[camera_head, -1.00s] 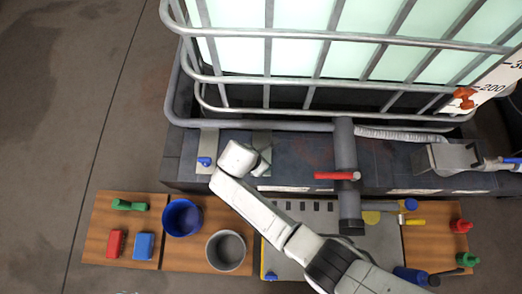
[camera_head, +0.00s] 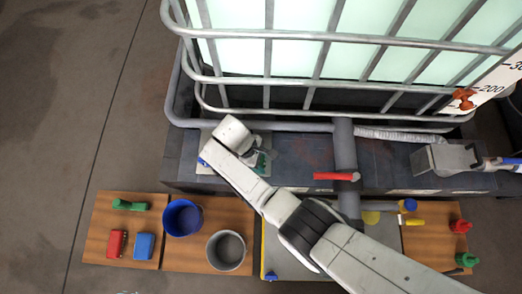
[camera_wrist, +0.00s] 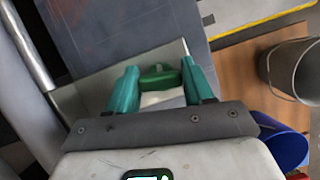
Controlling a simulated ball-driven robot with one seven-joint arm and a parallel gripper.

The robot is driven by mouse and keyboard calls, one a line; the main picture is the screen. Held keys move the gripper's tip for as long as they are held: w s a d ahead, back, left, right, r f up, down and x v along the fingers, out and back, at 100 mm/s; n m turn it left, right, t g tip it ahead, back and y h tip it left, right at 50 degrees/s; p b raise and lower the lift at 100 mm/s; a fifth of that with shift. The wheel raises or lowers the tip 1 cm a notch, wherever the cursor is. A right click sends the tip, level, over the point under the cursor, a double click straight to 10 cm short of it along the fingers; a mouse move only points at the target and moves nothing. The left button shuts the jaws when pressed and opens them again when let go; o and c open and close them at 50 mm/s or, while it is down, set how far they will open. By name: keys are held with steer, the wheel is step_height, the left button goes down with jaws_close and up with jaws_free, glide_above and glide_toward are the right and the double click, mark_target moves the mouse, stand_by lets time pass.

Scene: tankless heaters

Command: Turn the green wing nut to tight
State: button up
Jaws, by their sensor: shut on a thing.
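The green wing nut (camera_wrist: 158,77) sits between the two teal fingers of my gripper (camera_wrist: 160,88) in the wrist view, over a light metal plate (camera_wrist: 75,98). The fingers are shut on its two sides. In the head view my gripper (camera_head: 262,163) is at the plate in front of the caged tank, and the wing nut is hard to tell from the teal fingers there. A blue wing nut or knob (camera_head: 203,161) shows partly, left of my wrist.
A grey pipe with a red handle (camera_head: 336,176) stands to the right of my gripper. A blue bucket (camera_head: 182,218) and a grey bucket (camera_head: 226,250) stand on wooden boards in front. Metal cage bars (camera_head: 300,127) run close behind.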

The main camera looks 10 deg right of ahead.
steer(key=m, duration=0.2)
steer(key=m+g, duration=0.1)
steer(key=m, duration=0.1)
steer(key=shift+d+m+g+y, duration=0.15)
steer(key=shift+m+g+y, duration=0.15)
steer(key=shift+y, duration=0.1)
steer(key=m+g+y, duration=0.1)
steer(key=m, duration=0.2)
steer(key=shift+m, duration=0.4)
steer(key=m+y, duration=0.1)
steer(key=m, duration=0.3)
steer(key=shift+y, duration=0.4)
steer(key=shift+s+m+y+p, duration=0.1)
steer(key=shift+m+y+p, duration=0.5)
steer(key=shift+m, duration=1)
steer(key=o, duration=1)
steer(key=shift+r, duration=0.1)
